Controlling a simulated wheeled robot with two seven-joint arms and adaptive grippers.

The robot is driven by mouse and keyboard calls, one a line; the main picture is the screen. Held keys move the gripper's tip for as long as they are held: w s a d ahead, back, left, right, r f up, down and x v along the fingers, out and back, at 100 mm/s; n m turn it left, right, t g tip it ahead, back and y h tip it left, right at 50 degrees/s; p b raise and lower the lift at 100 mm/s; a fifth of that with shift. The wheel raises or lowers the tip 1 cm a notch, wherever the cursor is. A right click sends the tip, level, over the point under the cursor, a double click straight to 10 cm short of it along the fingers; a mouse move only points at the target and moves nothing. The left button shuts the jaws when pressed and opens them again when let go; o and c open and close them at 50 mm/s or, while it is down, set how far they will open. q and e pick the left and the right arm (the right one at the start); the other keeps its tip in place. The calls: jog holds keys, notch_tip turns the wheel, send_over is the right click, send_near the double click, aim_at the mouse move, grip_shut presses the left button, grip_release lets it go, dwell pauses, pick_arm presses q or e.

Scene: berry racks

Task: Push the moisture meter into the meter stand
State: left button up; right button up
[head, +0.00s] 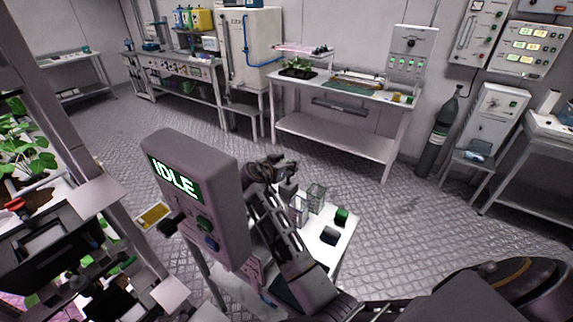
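My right arm comes in from the lower right, and its gripper (270,172) is above the back left of a small white table, beside the grey box. The finger gap is too small and dark to read, and I cannot tell whether anything is between the fingers. On the table are two clear upright holders (317,194) (297,212), a dark block with a green top (341,216) and a dark square piece (329,236). I cannot tell which of these is the moisture meter or the meter stand. My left gripper is not in view.
A grey box with a lit IDLE screen (173,180) stands in front, hiding part of the small white table (343,255). A plant rack (75,198) is at the left. A steel bench (345,143) stands behind; the floor between is clear.

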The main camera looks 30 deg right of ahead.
jog(key=shift+f+b, duration=1.75)
jog(key=shift+f, duration=0.35)
dwell(1.3)
jog(key=o, duration=1.2)
jog(key=shift+o, duration=0.2)
jog(key=o, duration=0.4)
jog(key=shift+r, duration=0.15)
jog(key=shift+r+p, duration=1.8)
jog(key=shift+r, duration=1.05)
jog(key=shift+s+a, duration=0.1)
